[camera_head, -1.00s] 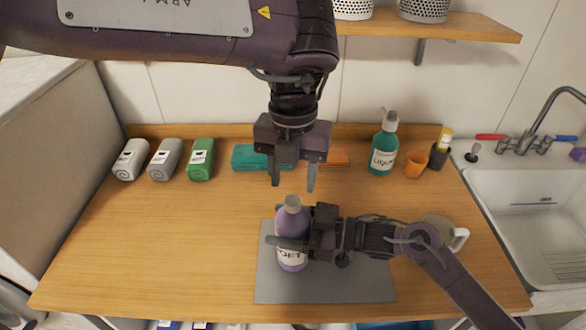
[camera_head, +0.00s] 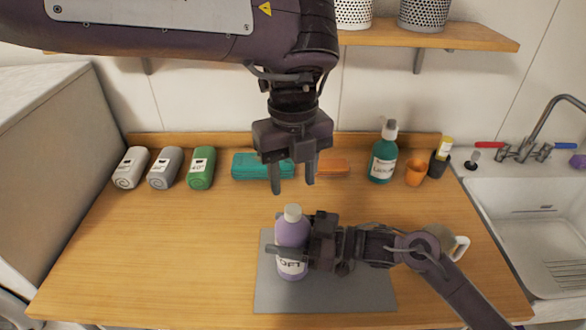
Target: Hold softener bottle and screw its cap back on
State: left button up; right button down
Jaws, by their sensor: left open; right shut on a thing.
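The purple softener bottle (camera_head: 292,233) stands upright at the left part of the grey mat (camera_head: 330,295). A pale grey cap (camera_head: 292,212) sits on its top; I cannot tell how tightly it is on. My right gripper (camera_head: 290,252) comes in from the right and is shut around the bottle's body, covering part of its label. My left gripper (camera_head: 293,184) points down, open and empty, above and apart from the cap.
A sink (camera_head: 530,225) is at right. The counter's left half (camera_head: 150,240) is clear.

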aim_at(293, 209)
pick_arm(q)
notch_tip(293, 209, down, 7)
jog(key=shift+f, duration=0.1)
dwell(0.3)
grip_shut()
jog(key=shift+o, duration=0.8)
grip_release()
